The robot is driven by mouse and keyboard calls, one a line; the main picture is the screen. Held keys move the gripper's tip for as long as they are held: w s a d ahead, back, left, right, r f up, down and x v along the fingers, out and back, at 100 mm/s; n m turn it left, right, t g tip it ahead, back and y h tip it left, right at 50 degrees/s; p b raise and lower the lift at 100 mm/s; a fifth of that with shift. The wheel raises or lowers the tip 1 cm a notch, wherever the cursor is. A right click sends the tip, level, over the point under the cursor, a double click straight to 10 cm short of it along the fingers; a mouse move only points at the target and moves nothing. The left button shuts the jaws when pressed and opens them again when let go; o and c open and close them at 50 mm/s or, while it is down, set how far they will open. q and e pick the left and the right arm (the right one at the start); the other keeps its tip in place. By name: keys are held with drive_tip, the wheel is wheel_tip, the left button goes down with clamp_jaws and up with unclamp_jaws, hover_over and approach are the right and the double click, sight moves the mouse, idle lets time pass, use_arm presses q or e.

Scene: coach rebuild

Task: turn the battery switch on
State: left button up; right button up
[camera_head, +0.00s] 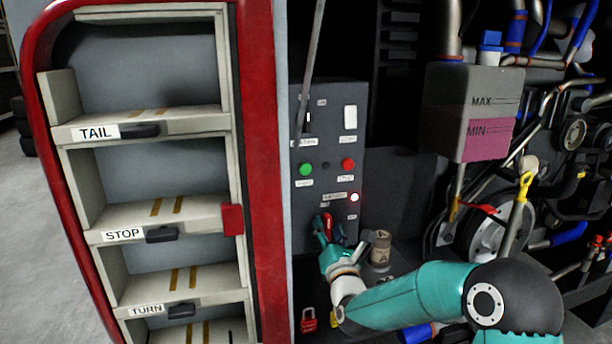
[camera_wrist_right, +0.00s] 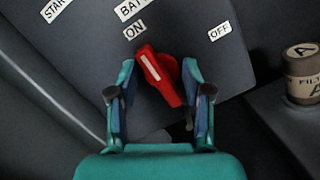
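The battery switch is a red knob with a white line (camera_wrist_right: 158,72) on the grey control panel (camera_head: 326,110). In the right wrist view its white-lined end points up and left, toward the ON label (camera_wrist_right: 134,30) and away from the OFF label (camera_wrist_right: 219,31). My right gripper (camera_head: 328,227) is at the panel's lower part. Its fingers stand apart on either side of the knob, with a gap on the left and the right finger close to the knob's lower end. Contact cannot be told. In the head view the fingers partly hide the knob. My left gripper is out of view.
A small lamp (camera_head: 355,197) glows above the switch, below a green button (camera_head: 306,170) and a red button (camera_head: 348,164). A filter can (camera_head: 381,248) stands close right of my gripper. A red padlock (camera_head: 308,320) lies below. A red-framed shelf rack (camera_head: 258,150) stands left.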

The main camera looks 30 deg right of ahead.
drive_tip(key=shift+s+f, duration=0.1)
drive_tip(key=shift+f, duration=0.05)
drive_tip(key=shift+s+a, duration=0.1)
drive_tip(key=shift+s, duration=0.05)
drive_tip(key=shift+b+v, duration=0.65)
drive_tip(key=shift+v, duration=0.6)
drive_tip(key=r+b+v, duration=0.1)
drive_tip(key=v, duration=0.5)
drive_tip(key=shift+s+d+r, duration=0.25)
drive_tip(key=shift+d, duration=0.1)
